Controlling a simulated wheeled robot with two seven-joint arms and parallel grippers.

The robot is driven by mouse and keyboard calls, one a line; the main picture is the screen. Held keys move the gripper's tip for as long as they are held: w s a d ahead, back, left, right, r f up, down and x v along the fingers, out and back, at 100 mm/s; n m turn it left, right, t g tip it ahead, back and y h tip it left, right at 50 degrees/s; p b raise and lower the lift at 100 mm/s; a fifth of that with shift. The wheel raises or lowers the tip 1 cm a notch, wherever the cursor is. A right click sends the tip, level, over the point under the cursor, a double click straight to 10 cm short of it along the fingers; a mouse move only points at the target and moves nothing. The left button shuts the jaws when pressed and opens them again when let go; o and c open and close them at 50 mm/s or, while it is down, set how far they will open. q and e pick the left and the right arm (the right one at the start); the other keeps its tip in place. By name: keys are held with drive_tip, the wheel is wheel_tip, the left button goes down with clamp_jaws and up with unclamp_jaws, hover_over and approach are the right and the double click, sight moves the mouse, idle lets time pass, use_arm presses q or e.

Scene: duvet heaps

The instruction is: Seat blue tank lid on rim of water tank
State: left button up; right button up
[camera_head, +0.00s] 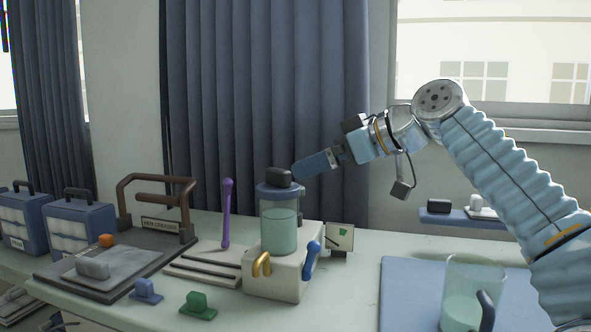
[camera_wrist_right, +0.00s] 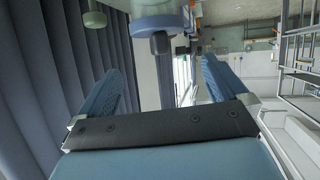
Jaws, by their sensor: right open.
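The blue tank lid (camera_head: 276,187) with its black knob (camera_head: 280,176) lies across the top of the clear water tank (camera_head: 279,235), at its rim. It looks about level; I cannot tell whether it is fully down. My right gripper (camera_head: 298,171) is just right of the knob, pointing left and slightly down. In the right wrist view, which looks upside down, the lid (camera_wrist_right: 157,24) and knob (camera_wrist_right: 160,44) are beyond the open fingers (camera_wrist_right: 164,66). The space between the fingers is empty. My left gripper is out of view.
The tank stands on a white machine (camera_head: 274,280) with a gold hook and a blue lever (camera_head: 311,260). A purple handle (camera_head: 227,214) stands left. A clear jug (camera_head: 468,285) stands on a blue mat (camera_head: 405,290) at right. A dark press (camera_head: 105,262) is at left.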

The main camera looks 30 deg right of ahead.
drive_tip(key=shift+v, duration=2.1)
